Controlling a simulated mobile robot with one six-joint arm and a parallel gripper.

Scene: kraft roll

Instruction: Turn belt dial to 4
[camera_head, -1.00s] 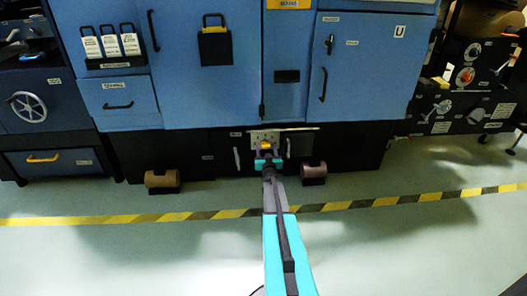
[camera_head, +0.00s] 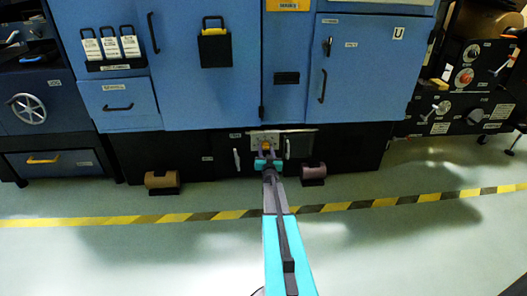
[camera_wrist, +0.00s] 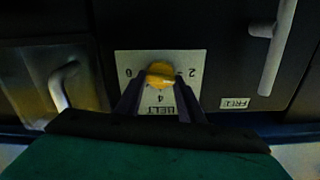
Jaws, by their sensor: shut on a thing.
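The belt dial is a yellow knob (camera_wrist: 160,74) on a pale grey plate (camera_wrist: 136,62) in the low black panel. In the wrist view, the plate carries a 6 at left, a 2 at right and a 4 below the knob, with BELT lettering under the 4. My gripper (camera_wrist: 160,84) is shut on the knob, with one dark finger on each side. I cannot tell which number the knob points to. In the head view, my gripper (camera_head: 267,153) reaches the plate (camera_head: 264,135), and its fingers partly hide the small knob.
A pale handle (camera_wrist: 277,45) stands out at the plate's right in the wrist view, and a curved metal handle (camera_wrist: 62,85) at its left. Brown rolls (camera_head: 161,180) and (camera_head: 313,172) lie low on either side of my arm. The floor in front is clear, with a striped tape line (camera_head: 120,220).

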